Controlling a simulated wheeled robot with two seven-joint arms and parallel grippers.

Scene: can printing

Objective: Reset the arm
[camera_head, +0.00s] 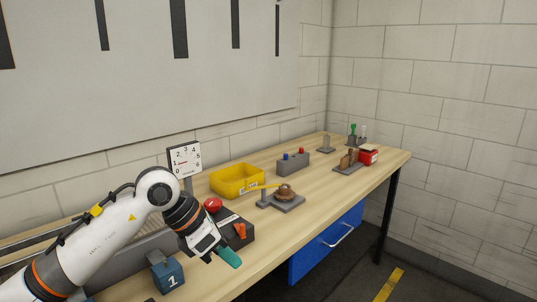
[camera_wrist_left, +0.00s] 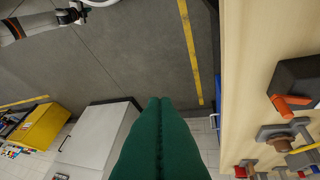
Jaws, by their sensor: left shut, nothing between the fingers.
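My left arm comes in from the left in the head view. My left gripper (camera_head: 229,257) points down and to the right, over the front part of the workbench (camera_head: 290,220). Its green fingers are together with nothing between them. In the left wrist view the closed green fingers (camera_wrist_left: 160,105) fill the lower middle, over the grey floor beside the bench. My right gripper does not show in the head view.
A dark box with a red button (camera_head: 213,204) and orange switch (camera_head: 239,230) stands close to my left gripper. A blue block marked 1 (camera_head: 168,276) is nearby. Behind are a yellow bin (camera_head: 237,181), a dial gauge (camera_head: 185,160) and a grey button box (camera_head: 292,163).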

